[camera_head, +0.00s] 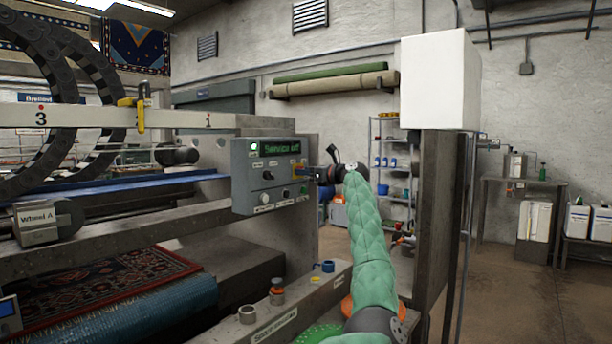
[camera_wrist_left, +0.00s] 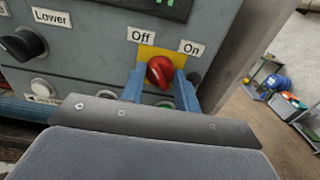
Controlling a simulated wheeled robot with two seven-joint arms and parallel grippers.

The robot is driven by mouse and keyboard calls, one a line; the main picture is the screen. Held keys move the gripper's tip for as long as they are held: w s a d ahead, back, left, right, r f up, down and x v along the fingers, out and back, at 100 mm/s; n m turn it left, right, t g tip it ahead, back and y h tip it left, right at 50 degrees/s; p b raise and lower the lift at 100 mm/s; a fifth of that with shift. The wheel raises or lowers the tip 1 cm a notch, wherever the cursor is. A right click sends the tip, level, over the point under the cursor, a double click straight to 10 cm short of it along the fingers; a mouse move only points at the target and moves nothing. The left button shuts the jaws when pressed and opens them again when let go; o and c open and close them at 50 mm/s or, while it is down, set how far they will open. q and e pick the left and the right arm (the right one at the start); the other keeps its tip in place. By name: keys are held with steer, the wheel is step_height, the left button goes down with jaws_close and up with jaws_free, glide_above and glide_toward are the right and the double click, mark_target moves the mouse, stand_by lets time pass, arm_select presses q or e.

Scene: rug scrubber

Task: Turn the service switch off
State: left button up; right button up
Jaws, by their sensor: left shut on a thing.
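The service switch is a red knob (camera_wrist_left: 160,71) on a yellow plate, with an "Off" label (camera_wrist_left: 141,35) at its upper left and an "On" label (camera_wrist_left: 190,47) at its upper right. My left gripper (camera_wrist_left: 158,84) has its two blue fingers on either side of the knob and is shut on it. In the head view my left gripper (camera_head: 308,172) meets the right side of the grey control panel (camera_head: 242,178) and partly covers the switch. The panel's green display (camera_head: 281,148) seems to read "Service off". My right gripper is not in view.
A black "Lower" knob (camera_wrist_left: 22,44) and buttons sit left of the switch. A concrete-grey post (camera_head: 436,200) and a white box (camera_head: 440,80) stand right of my arm. A rug (camera_head: 110,285) lies under the frame at the left.

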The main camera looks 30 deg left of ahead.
arm_select(q)
steer(key=shift+f, duration=0.15)
steer(key=o, duration=1)
steer(key=d, duration=0.8)
steer(key=shift+s, duration=0.25)
